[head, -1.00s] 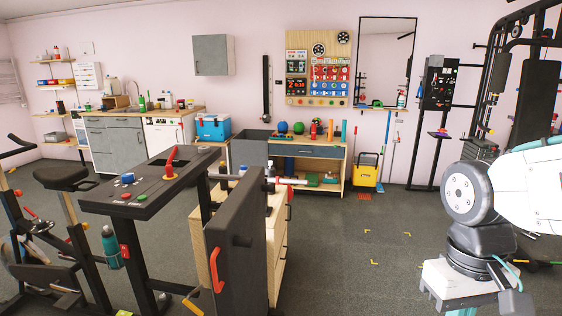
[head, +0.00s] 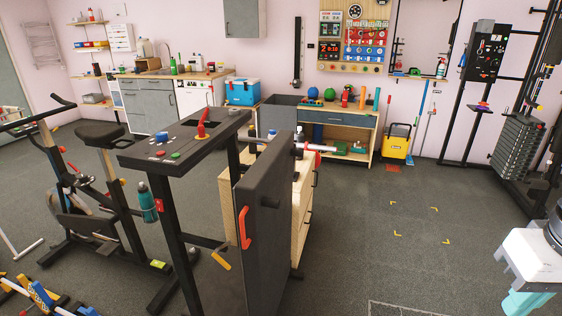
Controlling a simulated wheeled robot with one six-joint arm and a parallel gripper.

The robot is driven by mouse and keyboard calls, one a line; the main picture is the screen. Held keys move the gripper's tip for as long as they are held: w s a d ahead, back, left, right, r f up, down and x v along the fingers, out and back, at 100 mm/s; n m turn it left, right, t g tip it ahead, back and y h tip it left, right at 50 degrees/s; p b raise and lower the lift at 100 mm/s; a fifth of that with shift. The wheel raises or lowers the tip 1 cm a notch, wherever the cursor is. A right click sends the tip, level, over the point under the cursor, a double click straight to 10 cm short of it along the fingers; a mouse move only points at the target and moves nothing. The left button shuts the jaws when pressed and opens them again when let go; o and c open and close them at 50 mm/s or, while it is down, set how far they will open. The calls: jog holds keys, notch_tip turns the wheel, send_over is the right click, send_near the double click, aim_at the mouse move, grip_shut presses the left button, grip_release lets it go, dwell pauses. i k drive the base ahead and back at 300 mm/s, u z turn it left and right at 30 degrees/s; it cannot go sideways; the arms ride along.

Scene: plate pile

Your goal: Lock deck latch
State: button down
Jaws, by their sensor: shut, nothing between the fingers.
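A tall dark grey panel (head: 268,232), which looks like a deck folded upright, stands near the middle of the head view. An orange-red handle (head: 245,228) is on its left edge. A yellow lever-like piece (head: 221,260) sits low beside it, near the black frame; I cannot tell for sure whether this is the latch or how it is set. A black console (head: 185,138) with a red lever (head: 202,124) stands on posts to the left. My gripper is out of view; only a part of my own body shows at the lower right.
An exercise bike (head: 98,185) stands at left. A wooden drawer cabinet (head: 303,205) is right behind the panel. A workbench (head: 318,118) and yellow bucket (head: 397,141) stand at the back wall. The floor at right, with yellow corner marks (head: 415,222), is clear.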

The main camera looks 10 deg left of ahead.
aim_at(215, 255)
jog(key=k, duration=0.5)
jog(key=u, duration=1.1)
jog(key=i, duration=0.7)
jog(key=z, duration=1.25)
